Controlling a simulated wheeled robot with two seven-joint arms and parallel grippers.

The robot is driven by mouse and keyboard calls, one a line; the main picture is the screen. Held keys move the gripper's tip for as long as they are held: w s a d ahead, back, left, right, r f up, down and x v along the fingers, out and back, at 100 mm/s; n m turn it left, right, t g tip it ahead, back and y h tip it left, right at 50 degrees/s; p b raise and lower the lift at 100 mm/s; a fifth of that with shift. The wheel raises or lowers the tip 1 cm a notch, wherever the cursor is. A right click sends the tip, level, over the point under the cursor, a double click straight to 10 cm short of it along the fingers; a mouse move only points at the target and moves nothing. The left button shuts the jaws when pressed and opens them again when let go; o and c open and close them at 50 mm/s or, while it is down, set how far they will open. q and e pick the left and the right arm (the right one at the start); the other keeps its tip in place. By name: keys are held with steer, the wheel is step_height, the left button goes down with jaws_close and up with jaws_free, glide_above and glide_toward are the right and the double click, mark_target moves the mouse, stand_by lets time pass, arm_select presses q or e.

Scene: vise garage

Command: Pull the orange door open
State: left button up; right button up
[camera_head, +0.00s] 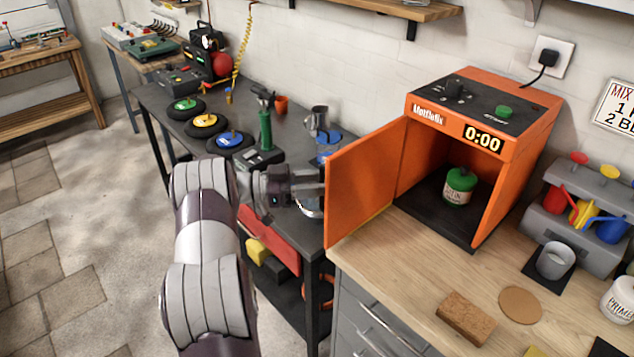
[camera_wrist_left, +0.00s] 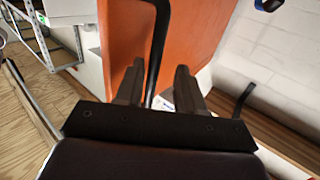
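The orange door (camera_head: 366,180) of the orange mixer box (camera_head: 520,115) stands swung wide open, out to the left in the head view. The box's dark inside shows, with a green can (camera_head: 459,187) in it. My left gripper (camera_head: 308,190) is at the door's outer face, its tips partly hidden by the door. In the left wrist view, the black bar handle (camera_wrist_left: 160,40) on the orange door (camera_wrist_left: 125,45) runs between the two fingers of the left gripper (camera_wrist_left: 158,75). The fingers are apart, with a gap beside the handle. My right gripper is not in view.
The box stands on a wooden counter (camera_head: 400,262) with a brown block (camera_head: 466,318), a round cork mat (camera_head: 520,305) and a grey cup (camera_head: 555,261). The dark bench (camera_head: 180,140) behind my left arm holds coloured discs and tools. Open floor lies to the left.

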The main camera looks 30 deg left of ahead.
arm_select(q)
steer(key=b+v, duration=0.2)
steer(key=v, duration=1)
steer(key=shift+s+a, duration=0.2)
